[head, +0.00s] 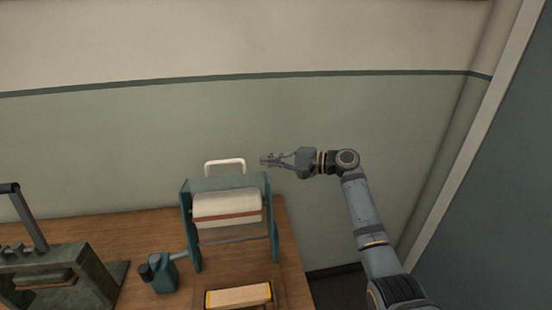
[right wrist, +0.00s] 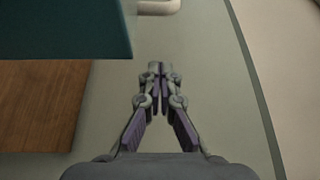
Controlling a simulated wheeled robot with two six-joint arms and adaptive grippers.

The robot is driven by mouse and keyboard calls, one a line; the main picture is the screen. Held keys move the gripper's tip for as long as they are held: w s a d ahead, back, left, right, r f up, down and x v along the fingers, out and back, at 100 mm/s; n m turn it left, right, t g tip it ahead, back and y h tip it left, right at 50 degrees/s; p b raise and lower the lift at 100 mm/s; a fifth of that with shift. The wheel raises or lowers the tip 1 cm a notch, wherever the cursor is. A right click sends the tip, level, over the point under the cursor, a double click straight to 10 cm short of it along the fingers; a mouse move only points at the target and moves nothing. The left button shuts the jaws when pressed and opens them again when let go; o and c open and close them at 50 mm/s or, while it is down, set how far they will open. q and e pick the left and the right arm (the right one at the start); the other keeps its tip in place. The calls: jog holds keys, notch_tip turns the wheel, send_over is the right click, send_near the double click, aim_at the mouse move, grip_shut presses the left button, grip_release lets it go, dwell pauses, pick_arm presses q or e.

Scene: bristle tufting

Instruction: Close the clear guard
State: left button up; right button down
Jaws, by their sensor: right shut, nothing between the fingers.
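The clear guard (head: 228,184) shows as a faint see-through panel at the top of a teal-sided machine (head: 189,228) on the table. Its white loop handle (head: 225,163) stands up above the frame; part of a pale handle (right wrist: 158,6) also shows at the top edge of the right wrist view. My right gripper (head: 266,160) is to the right of the handle at about its height in the picture, apart from it. In the right wrist view, its fingertips (right wrist: 160,72) are together with nothing between them. My left gripper is out of view.
A cream roller (head: 226,207) sits between the teal sides. A wooden block (head: 238,297) lies in front. A teal box with a black knob (head: 163,274) and a green lever press (head: 70,280) stand to the left. The wooden table (head: 120,232) ends right of the machine.

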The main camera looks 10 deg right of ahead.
jog(key=a+p, duration=0.1)
jog(key=s+a+p, duration=0.1)
jog(key=a, duration=0.1)
jog(key=a+p, duration=0.1)
jog(key=a, duration=0.1)
jog(key=shift+s+a+r, duration=0.1)
jog(key=shift+s+r, duration=0.1)
jog(key=shift+s, duration=0.1)
